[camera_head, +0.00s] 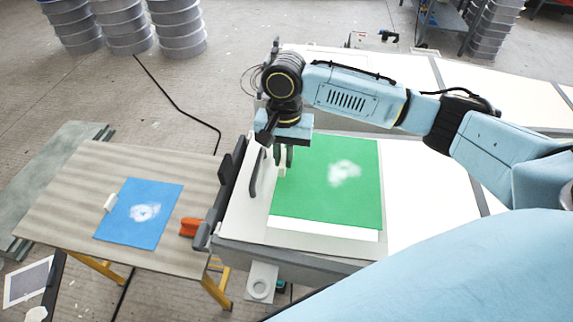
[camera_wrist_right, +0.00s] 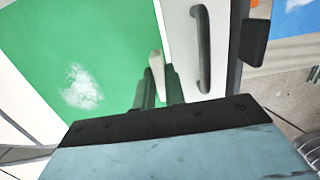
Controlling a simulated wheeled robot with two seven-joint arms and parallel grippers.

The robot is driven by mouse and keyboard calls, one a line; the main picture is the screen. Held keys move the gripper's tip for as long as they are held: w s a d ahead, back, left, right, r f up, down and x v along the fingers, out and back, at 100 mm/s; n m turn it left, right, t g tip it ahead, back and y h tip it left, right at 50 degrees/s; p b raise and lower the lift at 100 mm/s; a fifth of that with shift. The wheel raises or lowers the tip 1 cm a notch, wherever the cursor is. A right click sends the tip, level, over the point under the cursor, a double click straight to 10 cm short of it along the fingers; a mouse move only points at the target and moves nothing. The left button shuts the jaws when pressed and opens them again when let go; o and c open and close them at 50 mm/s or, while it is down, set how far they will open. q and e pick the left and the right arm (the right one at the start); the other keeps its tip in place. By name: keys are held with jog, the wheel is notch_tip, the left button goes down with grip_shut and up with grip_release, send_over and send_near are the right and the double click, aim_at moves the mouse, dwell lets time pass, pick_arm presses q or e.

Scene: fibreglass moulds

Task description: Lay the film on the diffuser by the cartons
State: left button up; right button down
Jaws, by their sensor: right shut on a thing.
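A green sheet (camera_head: 335,185) with a white cloudy patch lies over a white panel (camera_head: 325,232) on the white worktop; a strip of the panel shows along its near edge. A pale tab (camera_head: 282,185) sits at the green sheet's left edge. My right gripper (camera_head: 284,163) points down there, shut on this tab. The wrist view shows its fingers (camera_wrist_right: 158,92) at the tab (camera_wrist_right: 157,62) and the green sheet (camera_wrist_right: 90,50). A blue sheet (camera_head: 150,225) with a white patch and its own pale tab (camera_head: 110,202) lies on the wooden table. I cannot make out cartons. My left gripper is out of view.
The wooden table (camera_head: 75,195) stands left of the worktop. An orange object (camera_head: 189,227) lies at its right edge. A dark handle (camera_head: 257,175) stands beside my right gripper. Stacked grey drums (camera_head: 180,30) are at the back left. A framed panel (camera_head: 28,283) lies at lower left.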

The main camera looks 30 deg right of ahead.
notch_tip(320, 180, down, 4)
jog(key=shift+f, duration=0.2)
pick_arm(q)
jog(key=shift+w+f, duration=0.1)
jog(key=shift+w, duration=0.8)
pick_arm(e)
jog(key=shift+w, duration=0.1)
jog(key=c, duration=1.5)
grip_release()
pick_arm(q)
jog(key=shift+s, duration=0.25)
pick_arm(e)
jog(key=shift+o, duration=0.2)
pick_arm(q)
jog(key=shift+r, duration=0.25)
pick_arm(e)
jog(key=r, duration=0.8)
jog(key=w+r, duration=0.1)
jog(key=r, duration=0.3)
jog(key=shift+d, duration=0.35)
